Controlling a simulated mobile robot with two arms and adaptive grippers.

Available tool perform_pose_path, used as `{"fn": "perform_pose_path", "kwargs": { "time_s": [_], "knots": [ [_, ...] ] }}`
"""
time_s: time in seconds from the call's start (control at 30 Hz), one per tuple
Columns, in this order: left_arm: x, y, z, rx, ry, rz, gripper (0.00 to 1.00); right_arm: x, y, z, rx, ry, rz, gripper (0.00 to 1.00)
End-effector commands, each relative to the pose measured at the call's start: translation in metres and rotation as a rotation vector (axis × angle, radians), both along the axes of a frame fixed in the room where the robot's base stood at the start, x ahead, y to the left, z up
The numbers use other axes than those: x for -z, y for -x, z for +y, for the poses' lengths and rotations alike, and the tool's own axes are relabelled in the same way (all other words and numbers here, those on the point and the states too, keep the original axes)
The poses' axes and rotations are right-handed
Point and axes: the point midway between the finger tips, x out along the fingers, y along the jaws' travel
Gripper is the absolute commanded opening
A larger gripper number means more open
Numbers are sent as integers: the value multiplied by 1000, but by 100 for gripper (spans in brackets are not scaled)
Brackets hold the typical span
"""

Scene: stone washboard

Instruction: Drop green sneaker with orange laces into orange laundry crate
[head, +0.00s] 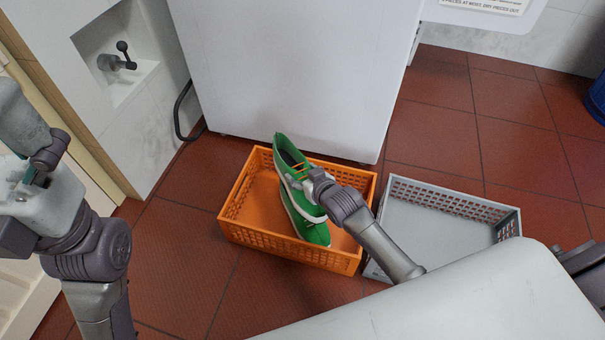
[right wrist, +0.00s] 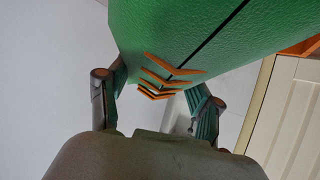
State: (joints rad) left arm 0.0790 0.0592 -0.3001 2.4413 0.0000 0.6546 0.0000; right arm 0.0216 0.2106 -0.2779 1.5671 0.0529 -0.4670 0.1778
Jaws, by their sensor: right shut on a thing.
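The green sneaker with orange laces (head: 310,230) shows in the head view over the orange laundry crate (head: 292,253). Its toe points toward the crate's front and its heel toward the back. My right gripper (head: 300,182) is shut on the sneaker near the laces. In the right wrist view the sneaker (right wrist: 200,30) fills the top, with my fingers (right wrist: 155,100) on either side of the laced part. I cannot tell whether the sneaker touches the crate floor. My left arm is at the left of the head view; its fingertips do not show.
A grey crate (head: 433,223) stands empty just right of the orange one. A wall niche with a black tap (head: 118,57) is at upper left. Red tile floor (head: 190,270) is clear in front and at right.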

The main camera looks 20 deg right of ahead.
Motion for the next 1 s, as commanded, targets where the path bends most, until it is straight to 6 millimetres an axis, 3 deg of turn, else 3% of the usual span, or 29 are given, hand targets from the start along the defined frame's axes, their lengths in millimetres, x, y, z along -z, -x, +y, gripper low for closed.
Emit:
{"fn": "perform_pose_path", "kwargs": {
  "time_s": [0.17, 0.2, 0.37, 0.77, 1.0],
  "knots": [
    [-1, 0, 0, 0, 0, 0, 100, -2, -1, 0, 0, -1, -3, 0],
    [-1, 0, 0, 0, 0, 0, 100, -2, -1, 0, 0, -1, -3, 68],
    [0, 0, 0, 0, 0, 0, 100, -1, 0, 0, 0, 0, -2, 94],
    [0, 0, 0, 0, 1, 1, 100, -1, 4, -1, 0, 0, 2, 94],
    [0, 0, 0, 0, 1, 1, 100, -18, 35, -7, 0, 0, 1, 94]
  ]
}}
